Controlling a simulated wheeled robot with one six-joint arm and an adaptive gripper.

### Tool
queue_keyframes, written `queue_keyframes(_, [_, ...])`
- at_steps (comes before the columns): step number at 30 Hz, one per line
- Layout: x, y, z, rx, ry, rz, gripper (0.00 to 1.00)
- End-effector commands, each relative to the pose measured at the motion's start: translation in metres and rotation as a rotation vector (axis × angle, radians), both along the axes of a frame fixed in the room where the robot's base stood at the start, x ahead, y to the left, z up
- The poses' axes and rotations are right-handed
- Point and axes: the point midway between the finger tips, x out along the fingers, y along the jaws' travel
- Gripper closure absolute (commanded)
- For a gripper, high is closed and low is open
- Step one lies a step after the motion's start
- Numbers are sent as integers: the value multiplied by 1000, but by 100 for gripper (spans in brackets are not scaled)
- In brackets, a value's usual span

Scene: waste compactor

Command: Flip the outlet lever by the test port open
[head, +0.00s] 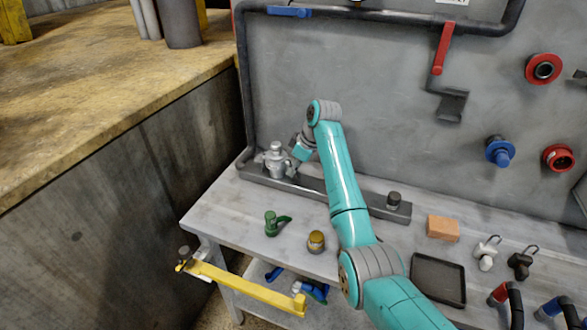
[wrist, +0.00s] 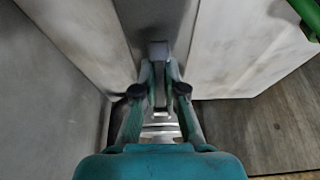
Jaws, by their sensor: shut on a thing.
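My gripper (head: 291,165) is low at the left end of the dark rail (head: 325,188), just right of a grey metal fitting (head: 276,162). In the wrist view, the fingers of my gripper (wrist: 158,72) are closed on a narrow grey part (wrist: 158,50) between their tips. I cannot tell whether this part is the outlet lever or joined to the fitting. A dark round cap (head: 394,199) stands at the rail's right end. No label marks the test port. A red lever (head: 443,48) hangs down on the wall panel, and a blue lever (head: 289,11) lies along the top pipe.
A green-handled valve (head: 276,222), a brass cap (head: 316,241), an orange block (head: 443,228) and a black tray (head: 438,279) are on the bench. A yellow bar (head: 245,284) runs along its front. Red and blue knobs (head: 500,151) project from the panel at right.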

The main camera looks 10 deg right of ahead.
Motion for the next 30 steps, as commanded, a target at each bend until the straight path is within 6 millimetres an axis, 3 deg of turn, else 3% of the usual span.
queue_keyframes(30, [-5, -7, 12, -418, 304, 0, 100])
